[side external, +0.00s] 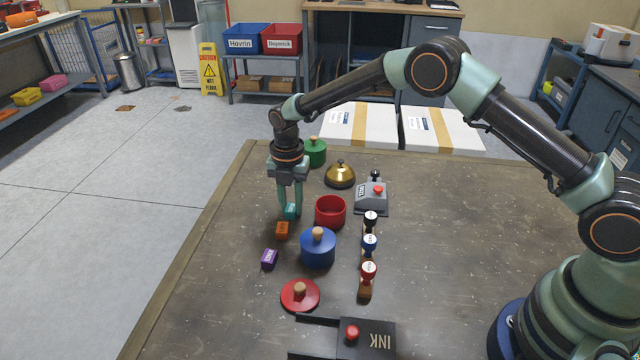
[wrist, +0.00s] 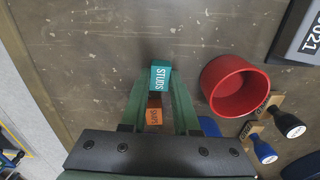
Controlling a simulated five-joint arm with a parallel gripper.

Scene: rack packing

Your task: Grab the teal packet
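The teal packet (wrist: 160,77) marked STUDS stands between my gripper's fingertips (wrist: 162,86) in the wrist view, with a finger flush along each side. In the side view the teal packet (side external: 291,211) shows at the lower ends of my gripper's fingers (side external: 291,208), which point straight down. My gripper looks shut on it. The packet is at or very near table height; I cannot tell whether it touches the table.
An orange packet (side external: 282,230) is just in front, and a purple packet (side external: 269,259) lies farther forward. A red open pot (side external: 330,212) stands close on the right, a blue lidded pot (side external: 318,249) nearer front. Behind are a bell (side external: 340,174) and a green pot (side external: 315,153).

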